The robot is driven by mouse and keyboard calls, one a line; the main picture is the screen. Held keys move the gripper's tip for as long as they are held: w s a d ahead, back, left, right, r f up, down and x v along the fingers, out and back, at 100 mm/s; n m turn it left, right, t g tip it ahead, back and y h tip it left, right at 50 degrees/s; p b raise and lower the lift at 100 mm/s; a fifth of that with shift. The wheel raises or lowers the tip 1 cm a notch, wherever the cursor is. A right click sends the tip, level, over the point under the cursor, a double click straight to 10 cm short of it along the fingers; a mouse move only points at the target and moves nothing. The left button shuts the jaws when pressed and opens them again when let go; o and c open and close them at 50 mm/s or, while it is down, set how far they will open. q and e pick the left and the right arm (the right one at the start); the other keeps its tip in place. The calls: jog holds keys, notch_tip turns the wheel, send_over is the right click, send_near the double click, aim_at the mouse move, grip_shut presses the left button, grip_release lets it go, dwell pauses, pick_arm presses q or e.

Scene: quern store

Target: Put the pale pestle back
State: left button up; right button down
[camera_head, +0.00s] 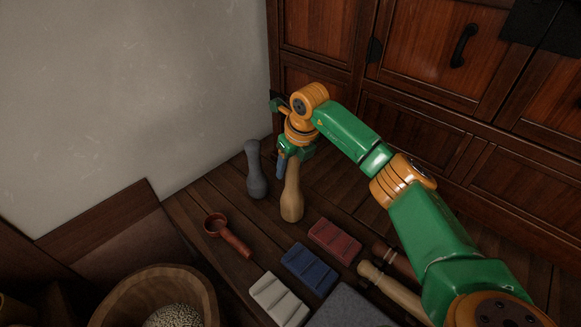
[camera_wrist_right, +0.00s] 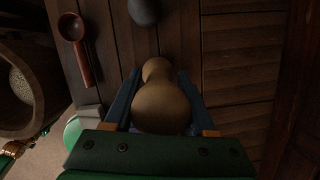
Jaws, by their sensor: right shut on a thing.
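The pale pestle (camera_head: 291,196) is a tan, bulbous piece, with its wide end low in the head view. My right gripper (camera_head: 284,165) is shut on it, with the blue fingers on either side in the wrist view (camera_wrist_right: 157,98). The fingers partly cover it in the head view. I cannot tell whether its lower end touches the wooden surface. A grey pestle (camera_head: 255,172) stands just left of it and also shows at the top of the wrist view (camera_wrist_right: 143,12). My left gripper is not in view.
A reddish-brown scoop (camera_head: 229,236) lies left of the pestles. White (camera_head: 278,298), blue (camera_head: 309,269) and red (camera_head: 335,240) ridged blocks lie in front. A pale wooden handle (camera_head: 390,287) lies right. A grain bowl (camera_head: 150,285) stands front left; a wooden cabinet (camera_head: 430,60) stands behind.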

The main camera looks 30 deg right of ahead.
jog(key=shift+r, duration=0.1)
jog(key=shift+c, duration=1.1)
grip_release()
jog(key=shift+s, duration=0.1)
jog(key=shift+r, duration=0.1)
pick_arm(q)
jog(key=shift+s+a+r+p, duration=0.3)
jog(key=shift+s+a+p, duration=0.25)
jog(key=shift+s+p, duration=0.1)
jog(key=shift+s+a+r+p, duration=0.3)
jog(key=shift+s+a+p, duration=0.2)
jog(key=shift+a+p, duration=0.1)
pick_arm(e)
jog(key=v, duration=1.1)
jog(key=shift+r, duration=0.4)
jog(key=shift+s, duration=0.1)
